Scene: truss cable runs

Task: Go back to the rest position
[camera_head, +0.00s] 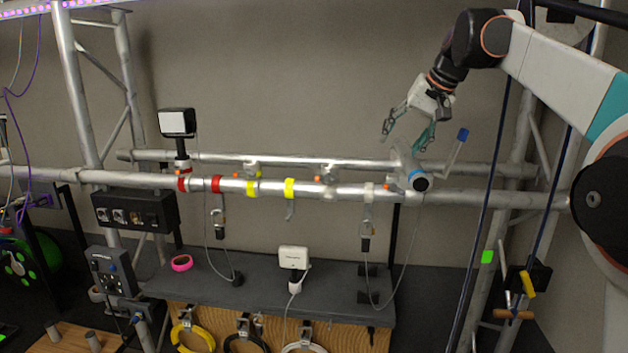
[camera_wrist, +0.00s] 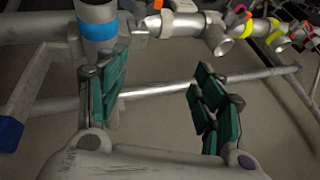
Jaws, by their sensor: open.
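My gripper (camera_head: 408,128) is open above the right part of the horizontal truss, in front of the grey wall. In the wrist view its two green-padded fingers (camera_wrist: 160,105) stand wide apart with nothing between them. A grey cylindrical fixture with a blue band (camera_head: 416,174) hangs on the truss just below the fingers. It also shows in the wrist view (camera_wrist: 97,28), beyond the left finger. I cannot tell whether the left finger touches it. A lever with a blue end (camera_head: 462,135) rises from the fixture's right side.
The truss tube (camera_head: 330,189) carries red, yellow and white clamps. A black lamp with a white face (camera_head: 177,123) stands on its left. Below is a dark shelf (camera_head: 230,290) with a white box (camera_head: 293,257) and a pink ring (camera_head: 181,263). Dark cables run down at right. The wall above the truss is clear.

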